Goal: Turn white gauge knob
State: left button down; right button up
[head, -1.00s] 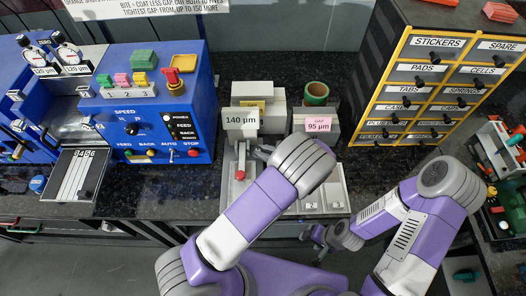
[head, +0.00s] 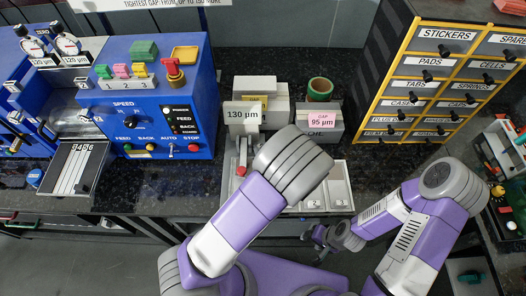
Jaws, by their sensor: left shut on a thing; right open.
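The white gauge (head: 243,114) stands at the middle back of the bench and its card reads 130 µm. My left arm reaches up in front of it, and its big grey wrist covers most of the gripper and the knob. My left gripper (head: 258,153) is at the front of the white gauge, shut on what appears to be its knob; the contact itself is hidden. My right gripper (head: 318,238) is open and empty, low in front of the bench's front edge.
A gauge with a pink card (head: 321,122) reading 95 µm stands just right of the white one. A blue machine (head: 150,100) is at the left, a yellow-framed drawer cabinet (head: 440,85) at the right. Dark bench top (head: 385,165) is free between gauges and cabinet.

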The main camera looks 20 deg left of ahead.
pick_arm(q)
jog(key=shift+s+a+f+m+t+h+b, duration=0.15)
jog(key=shift+m+t+h+b, duration=0.3)
jog(key=shift+m+h, duration=0.25)
jog(key=c, duration=1)
grip_release()
jog(key=shift+o, duration=0.2)
jog(key=shift+a, duration=0.1)
jog(key=shift+r, duration=0.2)
